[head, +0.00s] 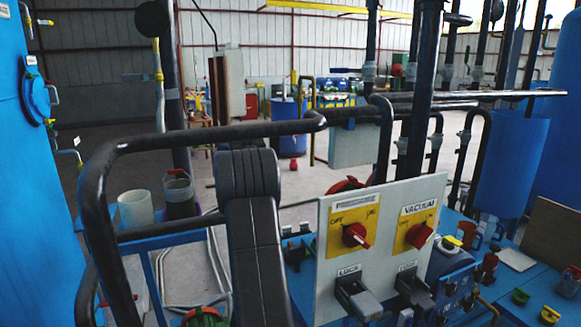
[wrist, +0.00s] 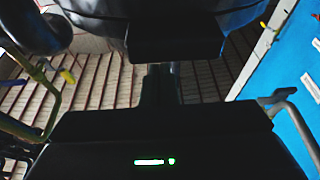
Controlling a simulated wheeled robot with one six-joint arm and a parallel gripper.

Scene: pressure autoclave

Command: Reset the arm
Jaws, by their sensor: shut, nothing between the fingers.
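My arm (head: 257,235) rises dark and thick from the bottom of the head view, with a rounded joint at its top. It stands just left of the white control panel, behind a black bent handrail. The head view does not clearly show my gripper. In the wrist view, my gripper (wrist: 161,84) is a dark pair of narrow fingers close together at the centre, shut with nothing seen between them. A dark rounded body fills the top of that view, and a ribbed wall shows behind.
The white panel (head: 378,243) carries two red knobs on yellow plates, marked VACUUM on the right one, and grey latches below. The black handrail (head: 205,135) crosses close to my arm. A blue tank (head: 40,190) stands left. A blue bench (head: 540,290) with small items lies right.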

